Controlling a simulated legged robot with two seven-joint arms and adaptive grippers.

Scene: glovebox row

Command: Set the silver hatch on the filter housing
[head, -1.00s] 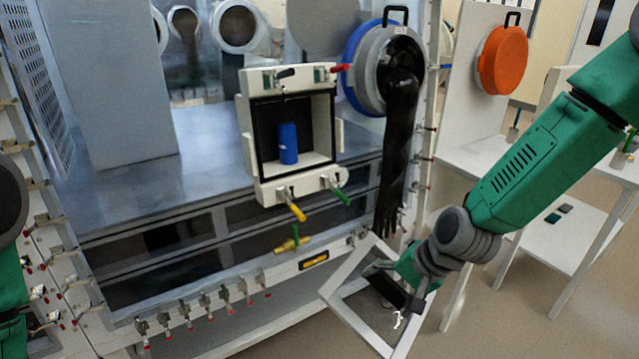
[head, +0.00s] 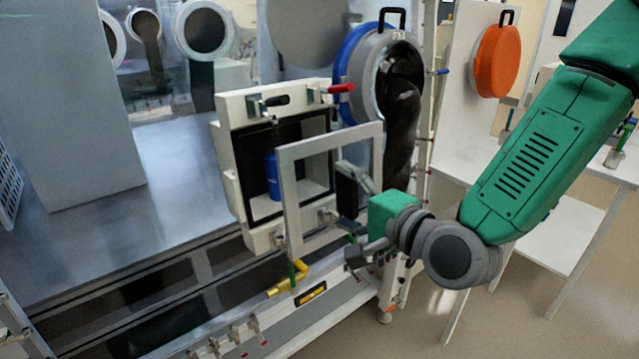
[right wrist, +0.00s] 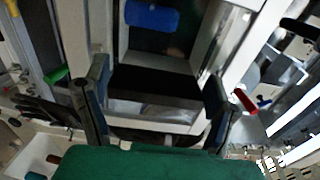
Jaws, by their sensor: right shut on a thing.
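The silver hatch (head: 287,205), a square frame with a see-through middle, is upright in front of the filter housing (head: 242,178) and offset to its right. My right gripper (head: 352,205) is shut on the hatch from its right side; in the right wrist view a dark bar (right wrist: 155,86) lies between its fingers. The housing is a white box with an open dark front. A blue cylinder (head: 272,175) stands inside it and also shows in the right wrist view (right wrist: 152,16). Whether hatch and housing touch cannot be told. My left gripper is out of view.
Clamps with black (head: 275,101) and red (head: 341,88) handles sit on the housing's top edge. A yellow handle (head: 285,283) is below. A round port with a black glove (head: 400,110) is close on the right. An orange disc (head: 501,62) hangs farther right.

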